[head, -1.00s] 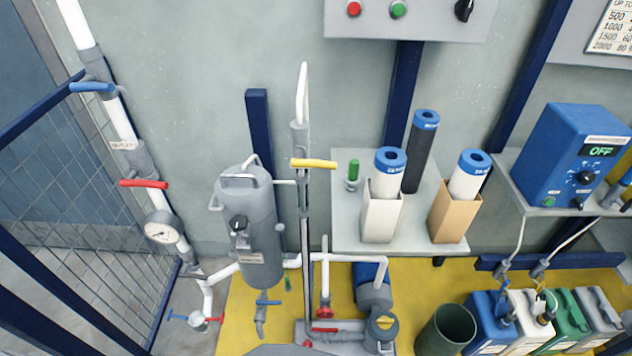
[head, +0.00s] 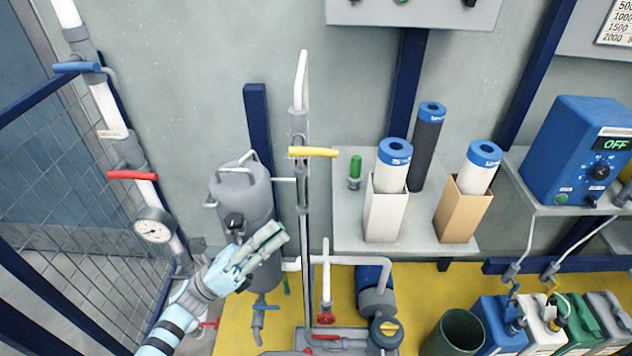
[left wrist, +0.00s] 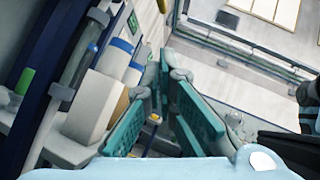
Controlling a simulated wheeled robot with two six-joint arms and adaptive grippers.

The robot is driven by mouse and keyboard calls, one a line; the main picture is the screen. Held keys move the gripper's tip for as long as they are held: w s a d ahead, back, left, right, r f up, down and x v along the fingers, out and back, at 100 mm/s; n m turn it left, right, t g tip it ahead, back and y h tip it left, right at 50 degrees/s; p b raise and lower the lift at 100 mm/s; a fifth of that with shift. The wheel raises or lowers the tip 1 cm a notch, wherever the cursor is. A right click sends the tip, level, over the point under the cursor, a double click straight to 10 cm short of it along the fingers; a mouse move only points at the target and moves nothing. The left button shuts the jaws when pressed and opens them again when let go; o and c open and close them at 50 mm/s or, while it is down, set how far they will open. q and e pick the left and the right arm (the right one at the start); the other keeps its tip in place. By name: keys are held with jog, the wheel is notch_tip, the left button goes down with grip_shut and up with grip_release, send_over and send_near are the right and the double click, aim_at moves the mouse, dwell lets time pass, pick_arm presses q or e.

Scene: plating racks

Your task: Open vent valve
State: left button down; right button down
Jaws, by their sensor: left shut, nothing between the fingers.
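No readable label tells me which handle is the vent valve. A yellow lever handle (head: 313,152) sits crosswise on the upright grey and white pipe (head: 300,120), right of the grey filter housing (head: 238,190). The housing carries a black knob (head: 234,222) on its front. My left gripper (head: 276,236) is in front of the housing's lower part, below and left of the yellow handle and apart from it. Its fingers are shut and empty, and hide part of the housing. The fingers also show in the left wrist view (left wrist: 168,95). My right gripper is not in view.
A pipe with a blue handle (head: 77,67), a red handle (head: 133,175) and a gauge (head: 153,226) stands left, by a mesh fence (head: 60,190). A shelf (head: 420,236) with cartridges is right of the upright pipe.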

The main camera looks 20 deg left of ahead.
aim_at(314, 152)
pick_arm(q)
jog(key=a+r+p+x, duration=0.2)
jog(key=p+x, duration=0.2)
jog(key=x, duration=0.8)
jog(key=shift+w+r, duration=0.3)
jog(key=shift+w, duration=0.1)
jog(key=shift+d+t, duration=0.15)
jog(key=shift+t, duration=0.15)
